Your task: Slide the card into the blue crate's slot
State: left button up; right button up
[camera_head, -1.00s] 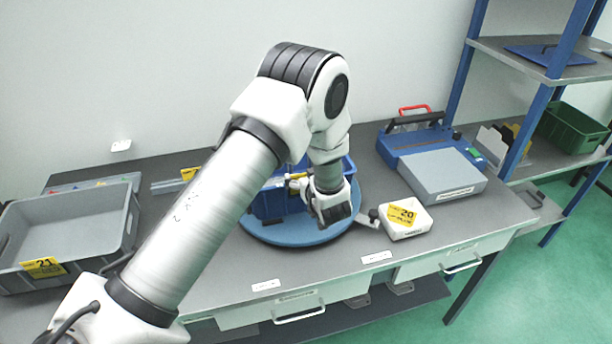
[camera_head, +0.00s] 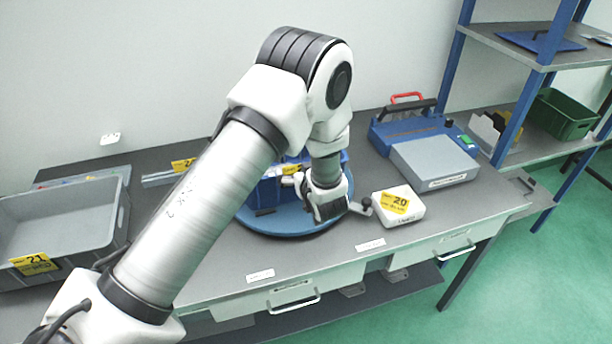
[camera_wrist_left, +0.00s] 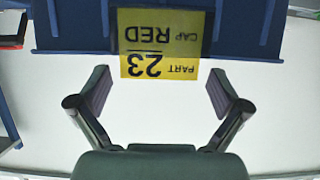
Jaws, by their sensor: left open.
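The yellow card (camera_wrist_left: 160,65), printed "PART 23 CAP RED", appears upside down in the left wrist view. It overlaps the wall of the blue crate (camera_wrist_left: 75,25); part of it is darker, and a brighter strip stands past the crate's edge. Whether it is fully seated in the slot I cannot tell. My left gripper (camera_wrist_left: 157,88) is open, one finger on each side of the card with gaps between. In the head view the crate (camera_head: 267,193) is partly hidden by my left arm, and the card (camera_head: 291,169) shows beside my left gripper (camera_head: 308,186). My right gripper is out of view.
The crate stands on a round blue turntable (camera_head: 268,226). A white box (camera_head: 402,218) labelled 20 sits to the right, a grey bin (camera_head: 60,235) labelled 21 to the left. A blue-grey machine (camera_head: 430,160) stands behind right. The bench front is mostly clear.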

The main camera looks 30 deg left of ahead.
pick_arm(q)
jog(key=v, duration=1)
